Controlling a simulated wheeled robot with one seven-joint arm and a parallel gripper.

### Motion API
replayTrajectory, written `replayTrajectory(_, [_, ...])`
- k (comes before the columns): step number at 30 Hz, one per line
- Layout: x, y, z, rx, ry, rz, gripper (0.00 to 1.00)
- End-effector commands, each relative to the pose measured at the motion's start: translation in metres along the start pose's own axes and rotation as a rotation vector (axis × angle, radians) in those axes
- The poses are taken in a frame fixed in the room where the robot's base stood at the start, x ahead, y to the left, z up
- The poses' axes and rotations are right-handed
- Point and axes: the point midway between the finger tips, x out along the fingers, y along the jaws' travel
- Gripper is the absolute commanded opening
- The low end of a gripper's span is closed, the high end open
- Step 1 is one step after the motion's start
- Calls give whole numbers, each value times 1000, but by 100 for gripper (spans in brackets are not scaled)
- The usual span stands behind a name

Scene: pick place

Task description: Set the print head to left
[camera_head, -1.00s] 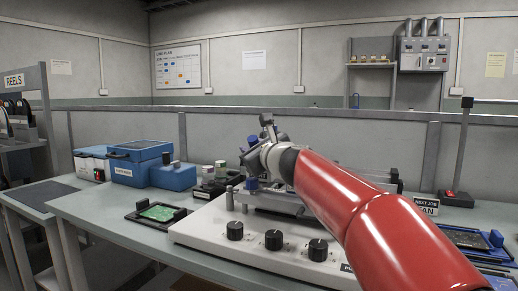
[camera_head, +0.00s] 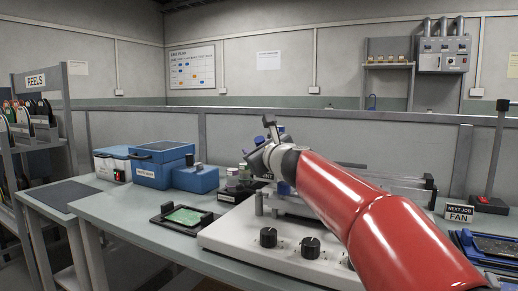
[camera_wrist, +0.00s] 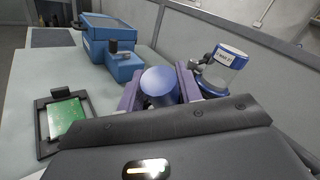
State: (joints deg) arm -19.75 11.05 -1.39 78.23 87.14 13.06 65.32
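The print head is mostly hidden behind my red arm in the head view, on the pale printer base (camera_head: 240,240). In the wrist view its round blue-grey handle top (camera_wrist: 160,82) stands between the purple fingers of my gripper (camera_wrist: 159,90). The fingers flank it closely on both sides and look shut on it. In the head view my gripper (camera_head: 262,160) is over the left part of the printer, near a grey upright post (camera_head: 259,205).
A green board in a black frame (camera_head: 187,217) lies left of the printer. Blue boxes (camera_head: 160,166) stand behind it. A blue-lidded labelled jar (camera_wrist: 225,64) stands close to the right finger. A NEXT JOB FAN sign (camera_head: 459,212) and blue trays (camera_head: 485,246) are at right.

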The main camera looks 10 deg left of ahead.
Motion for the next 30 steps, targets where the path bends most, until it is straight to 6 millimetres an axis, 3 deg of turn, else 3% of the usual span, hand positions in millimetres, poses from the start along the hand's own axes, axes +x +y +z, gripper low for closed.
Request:
replayTrajectory(11, [-3,-2,-1,0,2,-4,45])
replayTrajectory(24, [-68,0,-1,-1,1,-3,45])
replayTrajectory(30, [-78,0,-1,1,1,-2,45])
